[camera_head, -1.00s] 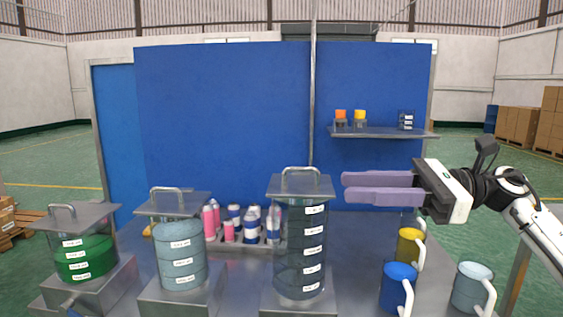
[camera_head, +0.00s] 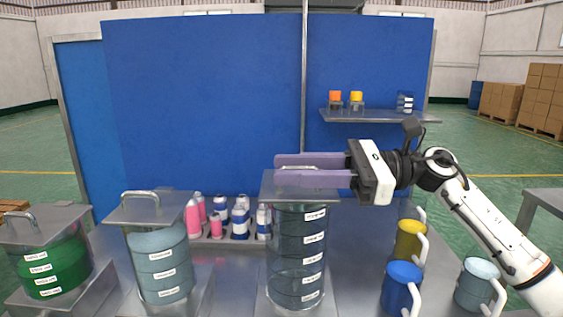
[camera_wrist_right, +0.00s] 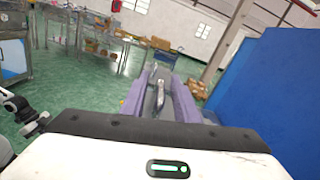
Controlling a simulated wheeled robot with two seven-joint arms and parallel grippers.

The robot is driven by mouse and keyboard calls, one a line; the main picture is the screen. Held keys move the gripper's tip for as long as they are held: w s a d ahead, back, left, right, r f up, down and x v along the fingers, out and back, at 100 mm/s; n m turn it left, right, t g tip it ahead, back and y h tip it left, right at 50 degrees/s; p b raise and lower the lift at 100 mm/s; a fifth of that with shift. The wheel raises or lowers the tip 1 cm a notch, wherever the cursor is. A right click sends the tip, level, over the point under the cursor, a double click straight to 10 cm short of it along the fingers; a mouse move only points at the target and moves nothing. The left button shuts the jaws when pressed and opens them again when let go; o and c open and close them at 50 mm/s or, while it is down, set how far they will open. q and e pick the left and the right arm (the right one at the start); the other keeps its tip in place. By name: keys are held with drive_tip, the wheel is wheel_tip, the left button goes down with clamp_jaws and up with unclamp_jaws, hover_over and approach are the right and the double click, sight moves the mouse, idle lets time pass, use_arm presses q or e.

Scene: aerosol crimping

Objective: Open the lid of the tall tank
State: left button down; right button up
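The tall tank (camera_head: 285,255) is a clear cylinder with several white labels, standing on a metal block at the middle front. Its square grey lid (camera_head: 328,188) lies flat on top, with a bar handle. My right gripper (camera_head: 312,170) comes in from the right at handle height. Its two purple fingers are apart, one on the far side and one on the near side of the handle, hiding most of it. In the right wrist view, the grey handle (camera_wrist_right: 160,88) shows between the open fingers. My left gripper is not in view.
A tank with grey-blue contents (camera_head: 160,262) and one with green contents (camera_head: 52,268) stand at left, both lidded. Bottles stand in a tray behind. A blue mug (camera_head: 400,288), a yellow mug (camera_head: 408,242) and a grey-blue mug (camera_head: 472,285) stand right of the tall tank.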

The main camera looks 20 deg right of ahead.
drive_tip(key=shift+x, duration=1.05)
drive_tip(key=shift+c, duration=0.3)
clamp_jaws()
drive_tip(key=shift+r, duration=0.1)
